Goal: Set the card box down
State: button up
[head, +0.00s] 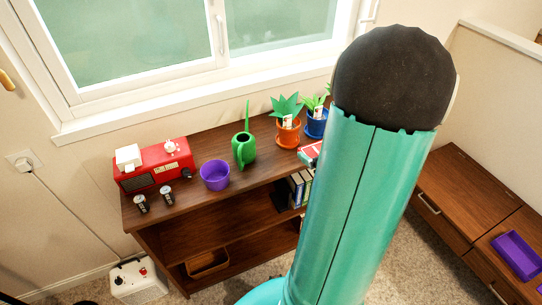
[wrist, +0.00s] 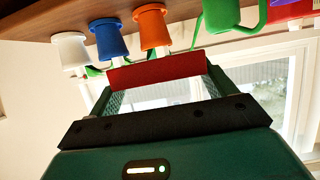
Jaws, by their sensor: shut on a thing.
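The card box (wrist: 155,70) is red in the wrist view and sits between the fingertips of my gripper (wrist: 159,74), which is shut on it. In the head view a red and white piece of the box (head: 307,153) shows beside my arm, close to the orange pot (head: 288,133) on the hutch top (head: 262,172). My arm hides most of the box and my gripper there. I cannot tell whether the box touches the hutch top.
On the hutch top stand a blue pot (head: 317,124), a green watering can (head: 243,147), a purple pot (head: 214,175) and a red radio (head: 153,165). A white pot (wrist: 70,50) shows in the wrist view. Books (head: 297,190) stand on the shelf below. A low cabinet (head: 465,195) is at right.

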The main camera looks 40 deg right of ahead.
jog(key=w+f, duration=0.1)
jog(key=w, duration=0.1)
jog(key=w+f, duration=0.1)
jog(key=w, duration=0.1)
jog(key=w+f, duration=0.1)
jog(key=w, duration=0.1)
send_over(289, 165)
jog(key=s, duration=0.1)
notch_tip(289, 165, down, 5)
jog(key=shift+r, duration=0.1)
jog(key=shift+w+f, duration=0.4)
jog(key=shift+f, duration=0.1)
jog(key=shift+w+f, duration=0.15)
jog(key=shift+f, duration=1.4)
jog(key=shift+f, duration=0.2)
jog(key=o, duration=1.2)
jog(key=shift+c, duration=0.2)
jog(key=shift+r, duration=0.1)
jog(key=shift+r, duration=0.15)
jog(key=v, duration=1.2)
